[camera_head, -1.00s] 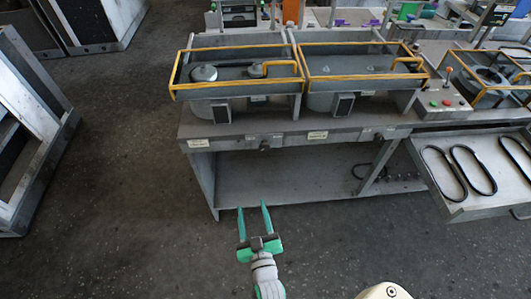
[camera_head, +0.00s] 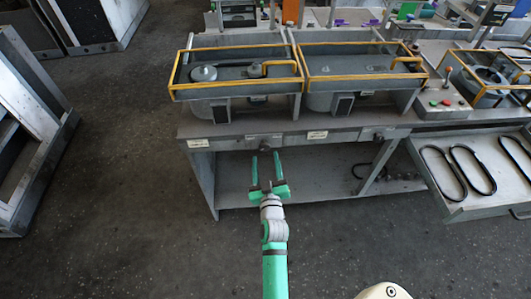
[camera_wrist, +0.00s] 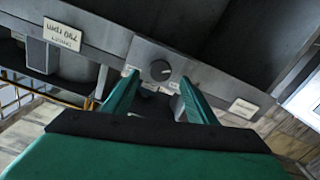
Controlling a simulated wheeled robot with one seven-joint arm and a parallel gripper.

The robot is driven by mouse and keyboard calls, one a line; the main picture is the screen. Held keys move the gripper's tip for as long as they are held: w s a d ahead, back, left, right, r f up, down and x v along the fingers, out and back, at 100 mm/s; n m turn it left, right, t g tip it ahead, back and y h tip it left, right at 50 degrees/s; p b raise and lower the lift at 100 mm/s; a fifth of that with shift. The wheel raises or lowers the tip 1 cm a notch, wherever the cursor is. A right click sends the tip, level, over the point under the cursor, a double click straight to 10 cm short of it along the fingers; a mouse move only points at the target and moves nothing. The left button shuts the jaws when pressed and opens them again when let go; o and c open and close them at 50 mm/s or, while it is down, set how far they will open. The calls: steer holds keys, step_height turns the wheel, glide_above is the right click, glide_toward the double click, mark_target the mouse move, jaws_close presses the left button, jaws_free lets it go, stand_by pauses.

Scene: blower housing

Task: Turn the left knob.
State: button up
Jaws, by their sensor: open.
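The left knob (camera_head: 263,149) is a small dark knob on the front panel of the grey bench, below the left machine. In the wrist view the knob (camera_wrist: 160,70) is round and dark on a grey plate, with a pointer mark on its face. My gripper (camera_head: 265,157) has teal fingers, open and empty, pointing at the bench front just below the knob in the head view. In the wrist view my gripper (camera_wrist: 158,84) has its fingertips on either side of the knob's line; I see no contact. A right knob (camera_head: 378,137) is further along the panel.
The bench (camera_head: 226,143) has an open lower shelf (camera_head: 300,180). Yellow-railed machines stand on top. At right, an open drawer (camera_head: 470,208) holds black belts. White labels (camera_head: 317,135) flank the knob. The floor (camera_head: 130,190) left of the bench is clear.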

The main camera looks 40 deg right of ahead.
mark_target(265, 148)
steer(key=shift+x, duration=2)
steer(key=c, duration=1.1)
